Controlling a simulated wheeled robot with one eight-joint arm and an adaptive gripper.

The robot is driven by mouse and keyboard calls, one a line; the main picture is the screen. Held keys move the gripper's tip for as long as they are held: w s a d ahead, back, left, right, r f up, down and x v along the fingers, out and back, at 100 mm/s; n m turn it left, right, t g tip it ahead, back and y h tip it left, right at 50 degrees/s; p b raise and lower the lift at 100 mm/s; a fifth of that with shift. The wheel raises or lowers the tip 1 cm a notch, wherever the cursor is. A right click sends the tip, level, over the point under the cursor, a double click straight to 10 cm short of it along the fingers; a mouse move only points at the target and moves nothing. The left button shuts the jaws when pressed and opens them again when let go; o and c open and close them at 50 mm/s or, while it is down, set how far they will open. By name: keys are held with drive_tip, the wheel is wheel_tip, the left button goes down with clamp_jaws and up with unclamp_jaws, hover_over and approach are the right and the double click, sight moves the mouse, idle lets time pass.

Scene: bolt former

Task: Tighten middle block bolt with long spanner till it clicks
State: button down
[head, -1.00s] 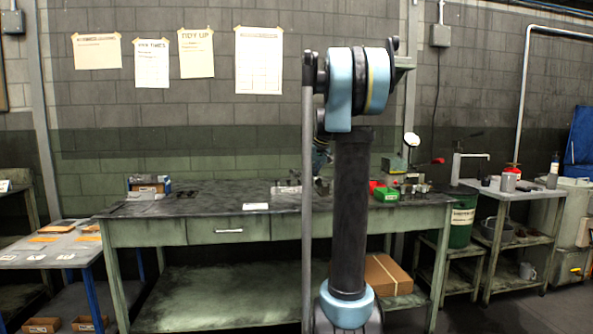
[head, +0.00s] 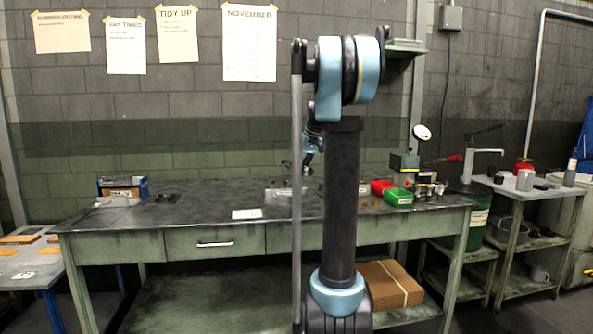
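The workbench (head: 200,222) stands in front of me. A low grey metal piece (head: 280,192), perhaps the bolt block, lies on it left of my arm column. It is too small to make out any bolts. My gripper (head: 291,166) is small and dark, above the bench top at the end of my blue wrist, partly hidden by my arm. I cannot tell whether it is open or holds anything. I cannot pick out the long spanner; a small dark item (head: 167,198) lies flat on the left of the bench.
A blue bin (head: 124,187) stands at the bench's left end. Red (head: 382,187) and green (head: 398,197) trays sit right of my arm, near a small machine (head: 405,168). A white card (head: 247,214) lies at the front edge. A side trolley (head: 540,188) stands at right.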

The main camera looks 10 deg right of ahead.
drive_tip(key=shift+w+f, duration=0.15)
drive_tip(key=shift+f, duration=0.1)
wheel_tip(320, 180, down, 4)
drive_tip(key=shift+r, duration=0.25)
idle(1.4)
drive_tip(key=shift+f, duration=1.3)
idle(0.5)
drive_tip(key=shift+s+a+m+h, duration=0.2)
drive_tip(key=shift+a+m, duration=0.2)
drive_tip(key=shift+a, duration=0.15)
drive_tip(key=shift+s+a+m+h, duration=0.1)
drive_tip(key=shift+s+a+m, duration=0.05)
drive_tip(key=shift+a+m, duration=0.35)
idle(0.5)
drive_tip(key=shift+a, duration=0.3)
drive_tip(key=shift+a+t, duration=0.2)
drive_tip(key=shift+t, duration=0.1)
